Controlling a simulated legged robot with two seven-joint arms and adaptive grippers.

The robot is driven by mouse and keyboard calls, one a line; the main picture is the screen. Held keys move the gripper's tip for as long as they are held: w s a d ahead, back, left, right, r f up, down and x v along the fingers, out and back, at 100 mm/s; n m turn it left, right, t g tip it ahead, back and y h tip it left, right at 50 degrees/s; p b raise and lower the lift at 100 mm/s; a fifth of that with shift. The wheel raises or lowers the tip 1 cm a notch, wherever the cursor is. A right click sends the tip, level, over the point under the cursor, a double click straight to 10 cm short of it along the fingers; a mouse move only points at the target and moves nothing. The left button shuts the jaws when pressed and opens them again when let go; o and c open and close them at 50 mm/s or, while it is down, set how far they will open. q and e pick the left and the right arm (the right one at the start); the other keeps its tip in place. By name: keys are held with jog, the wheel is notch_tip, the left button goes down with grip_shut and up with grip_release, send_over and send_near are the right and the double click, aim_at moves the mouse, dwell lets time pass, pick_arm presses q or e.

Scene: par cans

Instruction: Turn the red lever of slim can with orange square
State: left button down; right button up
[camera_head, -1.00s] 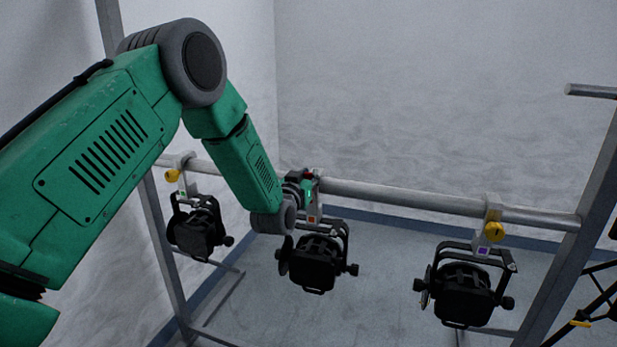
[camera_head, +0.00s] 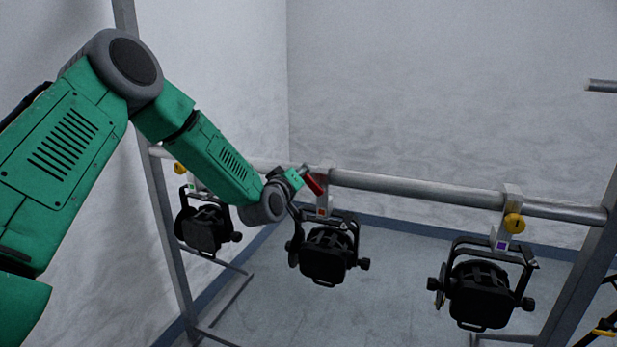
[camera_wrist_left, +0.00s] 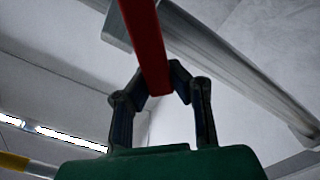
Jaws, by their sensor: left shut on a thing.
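The middle black can (camera_head: 328,256) hangs from the rail by a clamp with a small orange square (camera_head: 322,212). Its red lever (camera_head: 315,184) sticks out at the clamp, slanted in the head view. My left gripper (camera_head: 301,175) is at the lever, just left of the clamp. In the left wrist view the red lever (camera_wrist_left: 144,40) runs down between the fingers of the gripper (camera_wrist_left: 163,84), which are shut on its end. The fingertips are small and partly hidden in the head view. My right gripper is not in view.
A grey rail (camera_head: 420,188) crosses the scene. A can with a green square (camera_head: 205,230) hangs at left and one with a purple square (camera_head: 478,292) at right, each with a yellow knob on its clamp. Open floor lies below.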

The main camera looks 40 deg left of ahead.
pick_arm(q)
jog(key=shift+s+a+f+n+b, duration=0.1)
jog(key=shift+a+f+n+b, duration=0.45)
jog(key=shift+n+b, duration=0.9)
jog(key=shift+s+a+f+n+b, duration=0.15)
jog(key=shift+f+n+b, duration=0.7)
jog(key=shift+n+b, duration=0.6)
jog(key=shift+a+f+n+b, duration=0.35)
jog(key=shift+f+n+b, duration=0.35)
jog(key=shift+n+b, duration=0.75)
jog(key=c, duration=1.4)
grip_release()
jog(key=v, duration=1.2)
jog(key=shift+f, duration=0.2)
